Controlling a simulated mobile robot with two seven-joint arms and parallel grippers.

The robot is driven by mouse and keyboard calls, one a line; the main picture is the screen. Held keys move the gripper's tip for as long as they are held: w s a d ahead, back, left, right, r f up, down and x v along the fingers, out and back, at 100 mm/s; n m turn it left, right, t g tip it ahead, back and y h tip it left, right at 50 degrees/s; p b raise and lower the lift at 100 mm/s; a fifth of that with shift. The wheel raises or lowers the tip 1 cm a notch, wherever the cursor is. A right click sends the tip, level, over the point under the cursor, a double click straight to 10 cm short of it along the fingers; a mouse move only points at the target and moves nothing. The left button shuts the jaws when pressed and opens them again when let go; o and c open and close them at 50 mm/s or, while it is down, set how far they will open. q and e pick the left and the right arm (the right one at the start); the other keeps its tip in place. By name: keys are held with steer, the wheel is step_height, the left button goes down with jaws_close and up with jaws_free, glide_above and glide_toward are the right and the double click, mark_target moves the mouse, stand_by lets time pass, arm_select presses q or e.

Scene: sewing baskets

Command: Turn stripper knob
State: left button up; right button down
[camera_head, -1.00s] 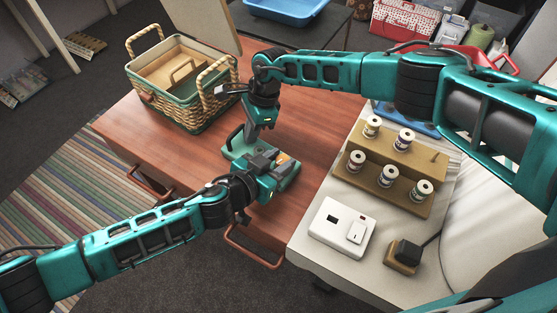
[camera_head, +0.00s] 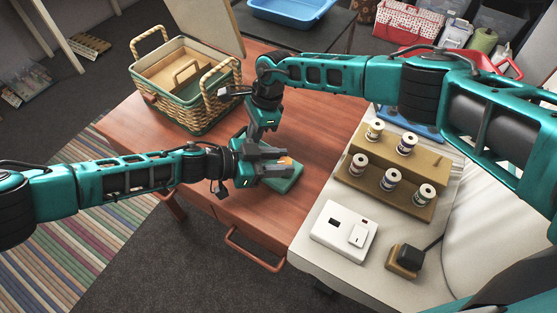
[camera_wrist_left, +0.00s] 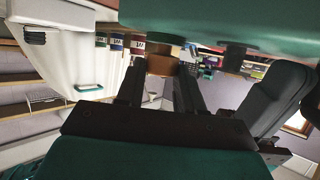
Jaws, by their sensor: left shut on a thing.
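The teal stripper (camera_head: 284,182) sits on the red-brown table, mostly hidden behind my grippers. Its small orange-brown knob (camera_head: 285,160) shows between the dark finger tips of my left gripper (camera_head: 277,161). In the left wrist view the brown knob (camera_wrist_left: 162,66) is between the two fingers (camera_wrist_left: 162,85), under a broad teal body. My left gripper is shut on the knob, coming in level from the left. My right gripper (camera_head: 256,130) points down at the stripper's far left end. Its finger tips are hidden, so I cannot tell its opening.
A wicker basket (camera_head: 205,115) stands at the table's back left. At right, a white table (camera_head: 325,260) carries a wooden rack (camera_head: 414,208) with several thread spools, a white switch box (camera_head: 340,232) and a black plug block (camera_head: 406,257). The table's front left is clear.

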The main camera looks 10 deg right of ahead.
arm_select(q)
steer(key=shift+s+d+f, duration=0.1)
steer(key=shift+s+f, duration=0.05)
steer(key=shift+s, duration=0.1)
steer(key=o, duration=1.1)
steer(key=shift+w, duration=0.1)
steer(key=shift+c, duration=0.2)
steer(key=shift+w+a, duration=0.1)
steer(key=shift+a, duration=0.1)
steer(key=shift+a+r, duration=0.2)
steer(key=shift+a, duration=0.05)
steer(key=v, duration=1.1)
steer(key=shift+r, duration=0.15)
